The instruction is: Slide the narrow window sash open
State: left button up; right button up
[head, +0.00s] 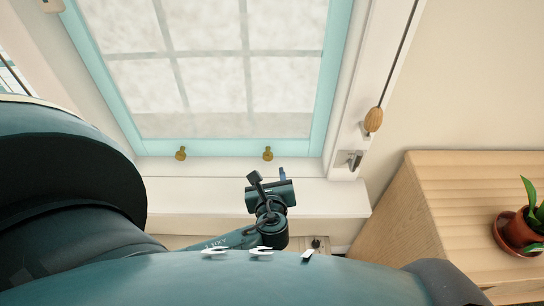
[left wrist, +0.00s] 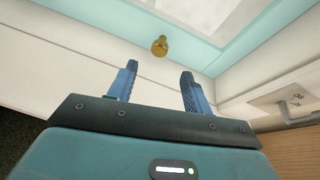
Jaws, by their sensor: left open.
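The narrow window sash (head: 231,148) has a light teal frame with a grid of panes and fills the upper middle of the head view. Two small brass knobs sit on its bottom rail, a left one (head: 181,153) and a right one (head: 267,153). My left gripper (head: 268,177) is just below the right knob in the head view. In the left wrist view its two blue fingers (left wrist: 158,82) are open and empty. The right brass knob (left wrist: 160,46) shows beyond the fingertips, apart from them, roughly between them. My right gripper is not in view.
A white sill (head: 330,200) runs below the sash. A cord with a wooden pull (head: 373,120) hangs on the right of the frame, above a metal cleat (head: 353,160). A wooden cabinet (head: 440,190) with a potted plant (head: 522,228) stands at the right.

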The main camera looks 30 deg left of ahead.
aim_at(268, 157)
pick_arm(q)
jog(key=b+x, duration=0.1)
jog(key=x, duration=0.9)
grip_shut()
dwell(0.4)
